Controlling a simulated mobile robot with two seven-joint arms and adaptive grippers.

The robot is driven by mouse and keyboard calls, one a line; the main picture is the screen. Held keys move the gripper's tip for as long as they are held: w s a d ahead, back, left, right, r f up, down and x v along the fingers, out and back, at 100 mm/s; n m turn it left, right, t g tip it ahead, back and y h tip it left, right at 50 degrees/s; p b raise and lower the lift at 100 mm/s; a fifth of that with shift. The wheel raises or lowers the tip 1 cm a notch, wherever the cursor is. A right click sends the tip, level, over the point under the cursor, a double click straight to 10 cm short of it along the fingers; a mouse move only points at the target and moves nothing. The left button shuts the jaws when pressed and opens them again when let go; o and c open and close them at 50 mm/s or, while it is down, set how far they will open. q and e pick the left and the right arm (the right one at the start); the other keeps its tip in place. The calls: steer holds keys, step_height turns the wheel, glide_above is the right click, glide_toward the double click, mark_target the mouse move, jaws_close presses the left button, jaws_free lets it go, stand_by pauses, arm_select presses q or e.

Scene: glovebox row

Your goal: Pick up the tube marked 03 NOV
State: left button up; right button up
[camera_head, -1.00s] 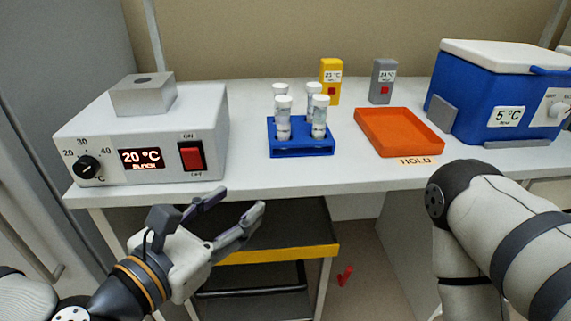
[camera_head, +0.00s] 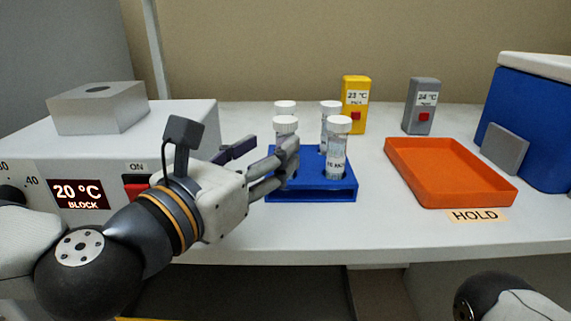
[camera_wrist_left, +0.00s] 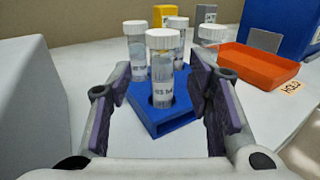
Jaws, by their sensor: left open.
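A blue rack (camera_head: 312,188) holds several upright white-capped tubes. In the left wrist view the nearest tube (camera_wrist_left: 162,75) stands in the rack (camera_wrist_left: 158,125), with a label starting "03"; the rest is hard to read. In the head view it appears to be the front-left tube (camera_head: 286,124), mostly hidden behind my fingers. My left gripper (camera_head: 273,150) is open at the rack's left side. In its wrist view the fingers (camera_wrist_left: 164,85) stand either side of the nearest tube, apart from it. My right gripper is out of view.
Other tubes stand close by: front right (camera_head: 337,155), back right (camera_head: 330,110) and back left (camera_head: 285,107). A heater block unit (camera_head: 110,150) is left, an orange tray (camera_head: 450,195) right. Yellow (camera_head: 355,100) and grey (camera_head: 422,105) timers stand behind. A blue cooler (camera_head: 540,130) is far right.

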mark_target(280, 134)
arm_select(q)
steer(key=x, duration=0.2)
steer(key=r+x, duration=0.1)
steer(key=x, duration=0.2)
steer(key=shift+w+d+r, duration=0.1)
steer(key=shift+w+d, duration=0.05)
steer(key=shift+d, duration=0.05)
jaws_close()
